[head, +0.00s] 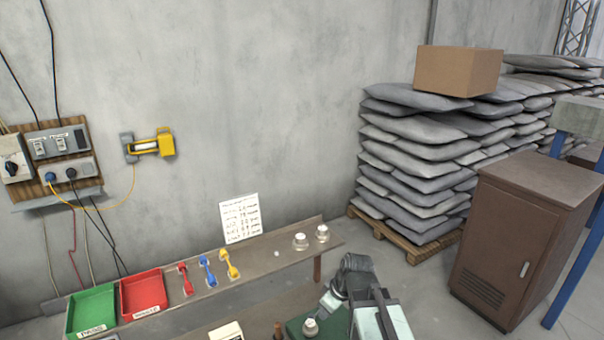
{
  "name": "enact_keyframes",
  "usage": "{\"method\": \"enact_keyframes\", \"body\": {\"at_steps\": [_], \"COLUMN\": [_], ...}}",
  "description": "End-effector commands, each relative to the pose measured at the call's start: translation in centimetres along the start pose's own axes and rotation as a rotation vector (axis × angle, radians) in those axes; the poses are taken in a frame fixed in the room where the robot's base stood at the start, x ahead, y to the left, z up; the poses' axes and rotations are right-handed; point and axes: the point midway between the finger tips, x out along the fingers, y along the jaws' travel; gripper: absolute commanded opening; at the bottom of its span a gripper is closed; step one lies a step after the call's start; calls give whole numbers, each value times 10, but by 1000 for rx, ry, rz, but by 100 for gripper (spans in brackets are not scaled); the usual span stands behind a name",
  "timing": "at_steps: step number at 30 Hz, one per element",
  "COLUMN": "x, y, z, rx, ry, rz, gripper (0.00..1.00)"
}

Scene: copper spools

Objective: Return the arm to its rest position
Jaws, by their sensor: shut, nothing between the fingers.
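My arm (357,275) shows at the bottom, right of the middle, as a dark grey joint with a pale body beside it. It is bent, and its end points down and to the left. My gripper (330,301) is at that end, small and partly hidden; it looks shut and empty. It is just above and right of a pale spool (310,327) on a dark green block (294,327), apart from it as far as I can tell.
A narrow bench (262,268) holds a green tray (92,310), a red tray (143,293), red, blue and yellow tools (208,271) and two pale spools (300,242). A brown cabinet (525,235) and stacked sacks (415,155) stand right.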

Motion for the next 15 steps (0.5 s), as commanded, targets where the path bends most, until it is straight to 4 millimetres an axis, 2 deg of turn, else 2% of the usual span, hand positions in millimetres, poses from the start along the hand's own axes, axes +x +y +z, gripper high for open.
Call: {"method": "enact_keyframes", "body": {"at_steps": [1, 10, 15], "x": [11, 47, 77], "y": [2, 9, 14], "z": [5, 27, 52], "rx": [3, 17, 39], "ry": [0, -3, -29], "rz": [1, 9, 20], "gripper": [0, 0, 0]}}
